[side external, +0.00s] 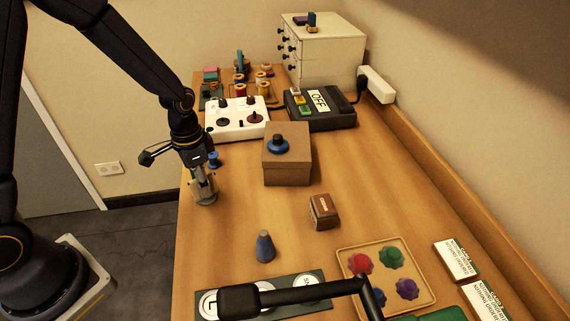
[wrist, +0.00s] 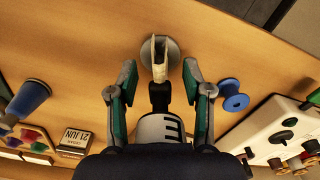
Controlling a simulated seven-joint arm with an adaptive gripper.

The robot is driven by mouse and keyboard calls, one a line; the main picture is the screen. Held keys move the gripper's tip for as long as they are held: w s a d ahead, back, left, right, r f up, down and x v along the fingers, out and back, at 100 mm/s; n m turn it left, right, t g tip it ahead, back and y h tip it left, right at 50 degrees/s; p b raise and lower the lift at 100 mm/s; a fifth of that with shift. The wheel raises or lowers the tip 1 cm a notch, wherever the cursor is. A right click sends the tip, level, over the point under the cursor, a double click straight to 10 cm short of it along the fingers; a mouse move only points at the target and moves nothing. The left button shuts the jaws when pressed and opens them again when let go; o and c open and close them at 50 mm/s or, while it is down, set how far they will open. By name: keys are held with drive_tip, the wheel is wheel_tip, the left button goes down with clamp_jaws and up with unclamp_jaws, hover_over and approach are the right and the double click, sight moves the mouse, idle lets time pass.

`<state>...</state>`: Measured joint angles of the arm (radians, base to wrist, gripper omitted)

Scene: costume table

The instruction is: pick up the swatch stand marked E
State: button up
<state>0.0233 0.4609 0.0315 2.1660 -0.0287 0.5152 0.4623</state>
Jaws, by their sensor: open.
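A small stand with a round grey base and an upright cream piece (wrist: 160,50) is in the wrist view, ahead of and between my fingers. A white face marked E (wrist: 158,128) shows closer to my palm, behind a short black part; I cannot tell how it joins the stand. My gripper (wrist: 159,72) is open, with a finger on either side and visible gaps. In the side view my gripper (side external: 203,182) is low over the table's left edge, around the stand, whose grey base (side external: 206,200) shows below. The fingers hide much of the stand there.
A blue spool (wrist: 232,96) stands right of my fingers in the wrist view. A cardboard box (side external: 287,168), a white control box (side external: 237,120) and a small brown block (side external: 323,212) are nearby. A blue-grey cone (side external: 264,246) stands nearer the front. Table between is clear.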

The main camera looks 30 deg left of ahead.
clamp_jaws()
idle(0.4)
drive_tip(key=shift+r, duration=0.15)
